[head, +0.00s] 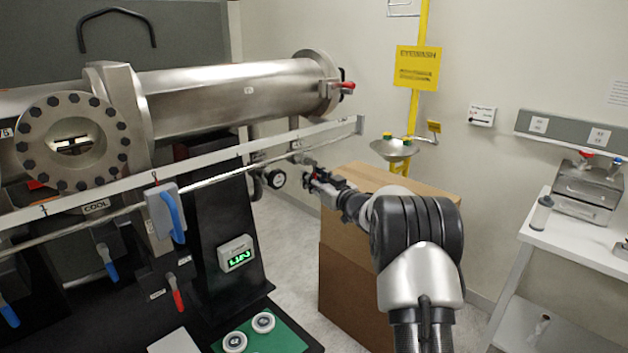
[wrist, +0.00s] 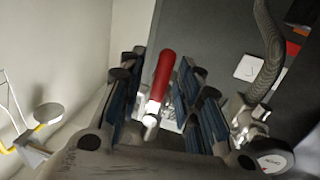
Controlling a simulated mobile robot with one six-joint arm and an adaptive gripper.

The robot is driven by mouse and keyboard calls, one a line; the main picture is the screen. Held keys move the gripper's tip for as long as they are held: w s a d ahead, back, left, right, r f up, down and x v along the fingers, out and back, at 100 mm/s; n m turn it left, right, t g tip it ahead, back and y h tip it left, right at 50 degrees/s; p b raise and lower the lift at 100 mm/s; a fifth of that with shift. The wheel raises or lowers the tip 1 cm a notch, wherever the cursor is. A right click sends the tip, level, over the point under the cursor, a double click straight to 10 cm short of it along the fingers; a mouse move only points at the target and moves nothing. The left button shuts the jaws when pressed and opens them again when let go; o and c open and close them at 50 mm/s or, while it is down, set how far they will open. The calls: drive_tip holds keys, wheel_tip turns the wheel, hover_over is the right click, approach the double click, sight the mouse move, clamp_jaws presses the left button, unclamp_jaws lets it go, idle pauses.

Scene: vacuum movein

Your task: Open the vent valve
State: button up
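A red valve handle (wrist: 162,77) with a pale metal end shows in the wrist view between the fingers of my gripper (wrist: 158,68). The fingers stand apart, with visible gaps on both sides of the handle, so it is not clamped. In the head view my gripper (head: 313,176) is by the pipe fittings below the right end of the steel chamber. There the handle is too small and covered to make out clearly. No readable label marks it as the vent valve.
A round gauge (head: 275,178) sits left of my gripper, near a long rail (head: 240,142). Another red handle (head: 345,86) is on the chamber's end flange. A red lever (head: 177,294) and blue levers hang lower left. Cardboard boxes (head: 345,262) stand close below my arm.

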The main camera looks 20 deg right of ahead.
clamp_jaws()
idle(0.3)
idle(0.5)
